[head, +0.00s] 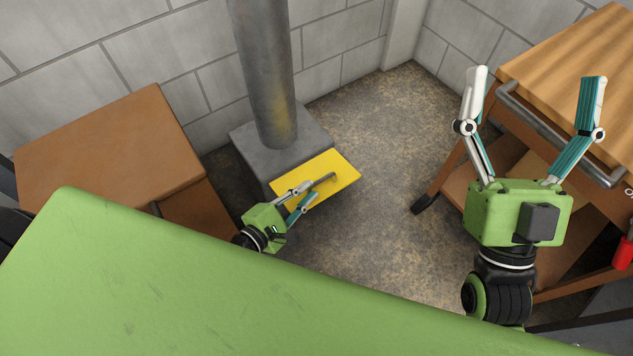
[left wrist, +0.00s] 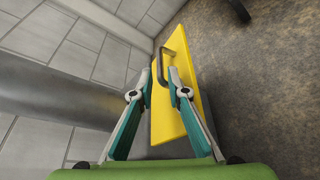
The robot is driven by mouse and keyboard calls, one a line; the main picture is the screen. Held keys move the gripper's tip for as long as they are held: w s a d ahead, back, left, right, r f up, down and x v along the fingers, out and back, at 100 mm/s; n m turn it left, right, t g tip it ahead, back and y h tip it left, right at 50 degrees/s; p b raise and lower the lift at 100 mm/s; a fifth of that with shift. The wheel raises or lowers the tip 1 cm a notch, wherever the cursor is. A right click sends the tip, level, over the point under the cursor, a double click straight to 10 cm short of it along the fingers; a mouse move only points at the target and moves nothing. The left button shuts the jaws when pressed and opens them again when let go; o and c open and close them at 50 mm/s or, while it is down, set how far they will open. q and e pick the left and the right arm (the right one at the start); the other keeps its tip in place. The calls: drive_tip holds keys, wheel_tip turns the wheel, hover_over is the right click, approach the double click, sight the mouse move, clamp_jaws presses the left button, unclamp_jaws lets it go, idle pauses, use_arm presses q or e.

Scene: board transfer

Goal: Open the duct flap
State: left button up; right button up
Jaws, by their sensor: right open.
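The yellow duct flap (head: 343,174) sits at the front of the grey duct box (head: 245,140). Its upper edge lies along the box's front top edge, and the panel sticks out toward me at a tilt. A grey bar handle (head: 328,179) is on its face; the handle also shows in the left wrist view (left wrist: 178,45). My left gripper (head: 312,190) is at the handle, one finger on each side of it. I cannot tell whether the fingers press on it. My right gripper (head: 534,80) is open and empty, far right of the flap.
A round grey pipe (head: 265,75) rises from the box. A brown cabinet (head: 110,150) stands left, and a wooden workbench (head: 575,55) with a metal rail stands right, close to my right gripper. Bare floor (head: 385,135) lies between the box and the workbench.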

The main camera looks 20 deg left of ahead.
use_arm(q)
drive_tip(key=v, duration=0.5)
drive_tip(key=shift+s+a+r, duration=0.15)
drive_tip(key=shift+s, duration=0.15)
